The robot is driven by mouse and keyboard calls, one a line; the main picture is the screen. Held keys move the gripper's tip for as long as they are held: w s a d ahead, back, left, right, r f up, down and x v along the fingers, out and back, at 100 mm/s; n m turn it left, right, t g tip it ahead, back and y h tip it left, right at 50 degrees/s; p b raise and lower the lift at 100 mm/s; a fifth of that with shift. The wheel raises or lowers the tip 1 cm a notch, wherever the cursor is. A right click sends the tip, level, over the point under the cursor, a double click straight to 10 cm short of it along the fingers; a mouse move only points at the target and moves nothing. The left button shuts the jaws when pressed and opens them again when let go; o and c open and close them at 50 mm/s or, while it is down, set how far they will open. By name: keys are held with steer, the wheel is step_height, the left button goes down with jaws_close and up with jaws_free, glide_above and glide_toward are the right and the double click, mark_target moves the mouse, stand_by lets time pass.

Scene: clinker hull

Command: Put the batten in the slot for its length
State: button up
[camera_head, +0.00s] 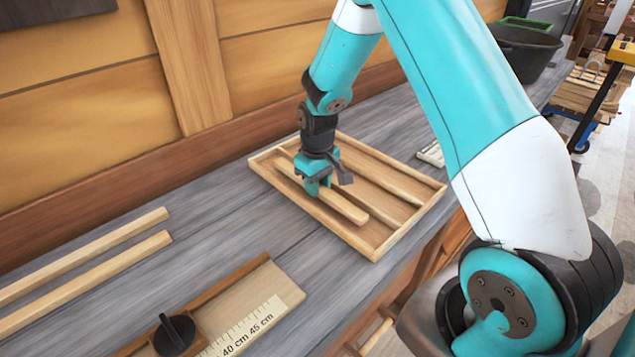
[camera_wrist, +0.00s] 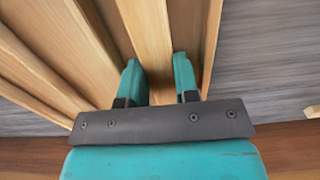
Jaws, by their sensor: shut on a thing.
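A shallow wooden tray (camera_head: 378,250) with slots side by side lies on the grey bench. The batten (camera_head: 345,206), a pale wooden strip, lies along the tray's near-left slot. My gripper (camera_head: 318,187) is over this slot, shut on the batten toward its far end. In the wrist view the fingers of my gripper (camera_wrist: 160,85) stand on either side of the batten (camera_wrist: 147,35), with the tray walls (camera_wrist: 211,45) beside it. I cannot tell whether the batten rests on the slot floor.
Two loose wooden strips (camera_head: 95,267) lie on the bench at left. A measuring board (camera_head: 268,290) marked 40 cm and 45 cm, with a black knob (camera_head: 175,335), is at the front. A dark tub (camera_head: 522,55) stands at the back right. Bare bench (camera_head: 215,235) lies left of the tray.

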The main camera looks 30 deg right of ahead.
steer(key=o, duration=1)
steer(key=shift+r, duration=0.15)
step_height(320, 180, up, 14)
steer(key=f+b, duration=0.1)
steer(key=s+a+r+n+y, duration=0.2)
steer(key=s+a+r, duration=0.2)
steer(key=s+a, duration=0.5)
steer(key=s+a+r+n+y, duration=0.2)
steer(key=s+a+r, duration=0.2)
steer(key=s+a, duration=0.5)
steer(key=s, duration=0.8)
steer(key=shift+s+n, duration=0.2)
steer(key=shift+n, duration=0.2)
steer(key=shift+a, duration=0.1)
